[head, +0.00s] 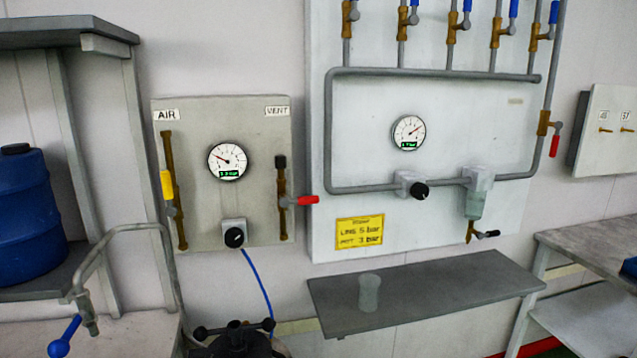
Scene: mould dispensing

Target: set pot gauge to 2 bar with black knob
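The pot gauge (227,161) is a round white dial on the grey panel (205,115) at the left. Its needle points to the upper left, and its small green digital readout is too blurred to read surely. The black knob (234,237) sits on a grey regulator block below the gauge. A blue hose (258,279) runs down from it to the dark pot lid (235,341) at the bottom edge. Neither of my grippers is in view, and nothing touches the knob.
The AIR valve's yellow lever (167,184) and the VENT valve's red lever (306,200) flank the knob. The right panel has another gauge (408,132) and black knob (419,191). A yellow sign (359,232) reads line 5 bar, pot 3 bar. A cup (369,292) stands on the shelf (440,285).

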